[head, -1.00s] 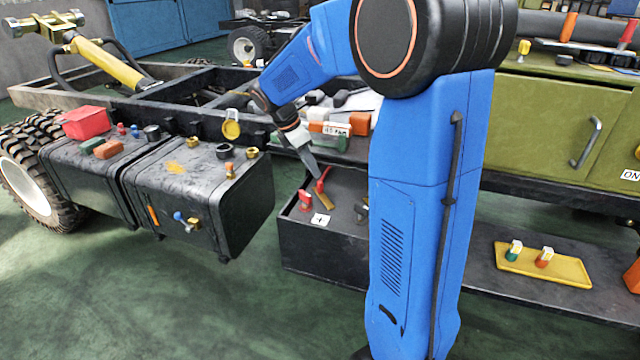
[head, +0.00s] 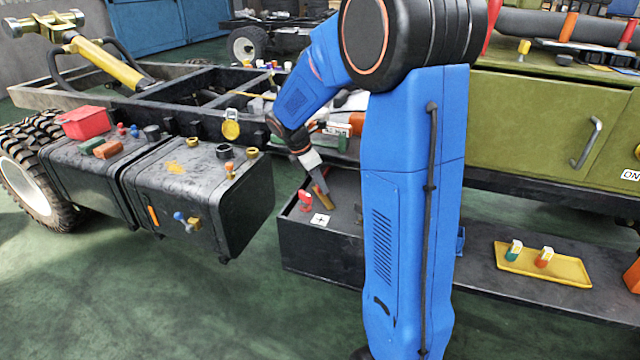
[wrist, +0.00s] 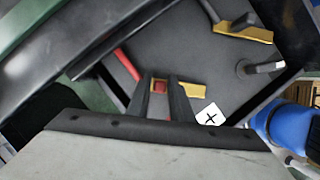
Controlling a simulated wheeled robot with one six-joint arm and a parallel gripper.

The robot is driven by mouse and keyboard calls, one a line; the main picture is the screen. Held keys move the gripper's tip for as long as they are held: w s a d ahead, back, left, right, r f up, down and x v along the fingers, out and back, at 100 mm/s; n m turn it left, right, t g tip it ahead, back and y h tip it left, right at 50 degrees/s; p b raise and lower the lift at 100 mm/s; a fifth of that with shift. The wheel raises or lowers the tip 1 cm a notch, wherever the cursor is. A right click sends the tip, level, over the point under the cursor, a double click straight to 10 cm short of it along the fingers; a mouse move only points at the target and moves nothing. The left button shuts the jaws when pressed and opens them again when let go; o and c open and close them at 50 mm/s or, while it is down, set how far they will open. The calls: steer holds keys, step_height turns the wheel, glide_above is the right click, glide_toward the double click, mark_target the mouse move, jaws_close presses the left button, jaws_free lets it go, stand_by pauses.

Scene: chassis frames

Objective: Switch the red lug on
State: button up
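The red lug, a red part with a brass-coloured plate, stands in the dark open box and shows between my fingers in the wrist view (wrist: 159,87). In the head view its brass plate (head: 322,201) shows just below my gripper (head: 320,186). In the wrist view my gripper (wrist: 160,80) has its two dark fingers apart, one on each side of the red part. I cannot tell whether they touch it. A red strip (wrist: 127,65) lies up and left of the fingers. A white card with a plus mark (wrist: 210,117) lies close to the lug.
A red knob (head: 305,198) stands left of my gripper. A second brass piece (wrist: 243,28) and a metal post (wrist: 262,67) are in the box. The dark box wall (head: 318,250) rises around them. A black tank (head: 235,205) stands to the left.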

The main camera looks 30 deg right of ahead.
jaws_close()
steer(key=shift+a+m, duration=0.1)
steer(key=shift+m, duration=0.2)
steer(key=m, duration=0.1)
steer(key=m+g, duration=0.1)
steer(key=m, duration=0.1)
steer(key=a+m, duration=0.1)
steer(key=shift+w+g+y, duration=0.25)
steer(key=shift+g+y, duration=0.15)
steer(key=shift+w+a+m+g+y, duration=0.15)
steer(key=shift+m+g+y, duration=0.15)
steer(key=shift+m, duration=0.8)
steer(key=shift+w+a+m+g+y, duration=0.2)
steer(key=shift+m+g, duration=0.1)
steer(key=shift+m, duration=0.8)
steer(key=shift+o, duration=2.4)
jaws_free()
